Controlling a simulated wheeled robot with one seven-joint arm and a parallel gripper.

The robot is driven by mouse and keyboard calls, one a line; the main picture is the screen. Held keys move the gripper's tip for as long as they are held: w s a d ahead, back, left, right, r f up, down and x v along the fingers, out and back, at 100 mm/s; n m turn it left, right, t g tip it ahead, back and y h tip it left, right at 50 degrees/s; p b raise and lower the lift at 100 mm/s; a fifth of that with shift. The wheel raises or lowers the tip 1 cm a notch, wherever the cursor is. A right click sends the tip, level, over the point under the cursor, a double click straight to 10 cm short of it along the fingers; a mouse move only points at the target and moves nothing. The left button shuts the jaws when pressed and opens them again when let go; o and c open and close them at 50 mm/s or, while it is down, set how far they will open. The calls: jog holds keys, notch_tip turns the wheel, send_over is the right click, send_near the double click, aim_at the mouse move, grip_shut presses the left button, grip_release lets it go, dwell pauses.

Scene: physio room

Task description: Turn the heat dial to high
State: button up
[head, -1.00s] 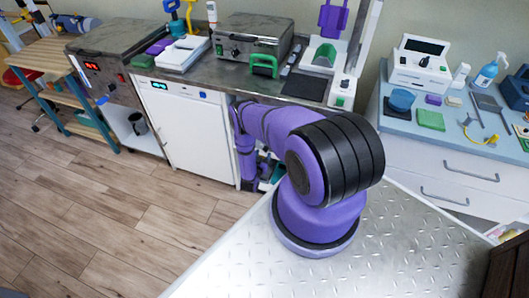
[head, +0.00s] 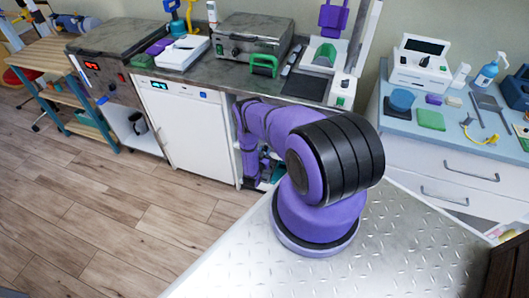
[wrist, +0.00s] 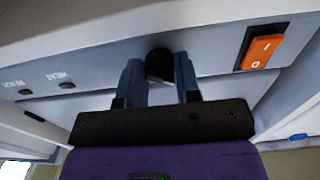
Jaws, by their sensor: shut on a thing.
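The heat dial (wrist: 160,63) is a dark round knob on a pale grey panel (wrist: 215,90), at the top middle of the wrist view. My gripper (wrist: 158,78) is shut on it, with one finger at each side of the knob. The fingers cover part of the knob, so its pointer and setting cannot be made out. In the head view my arm reaches down by the open bay to the right of the white cabinet (head: 190,130). The dial and the fingertips do not show there.
In the wrist view an orange rocker switch (wrist: 262,50) is right of the dial, and small dark buttons (wrist: 67,85) are at the left. In the head view a steel unit (head: 250,45) stands on the counter above. The wooden floor (head: 100,200) at left is clear.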

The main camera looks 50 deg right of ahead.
jog(key=m, duration=0.5)
jog(key=shift+m, duration=0.4)
jog(key=m, duration=1.2)
jog(key=shift+m, duration=0.3)
jog(key=m, duration=0.5)
jog(key=shift+m, duration=0.3)
jog(key=o, duration=0.9)
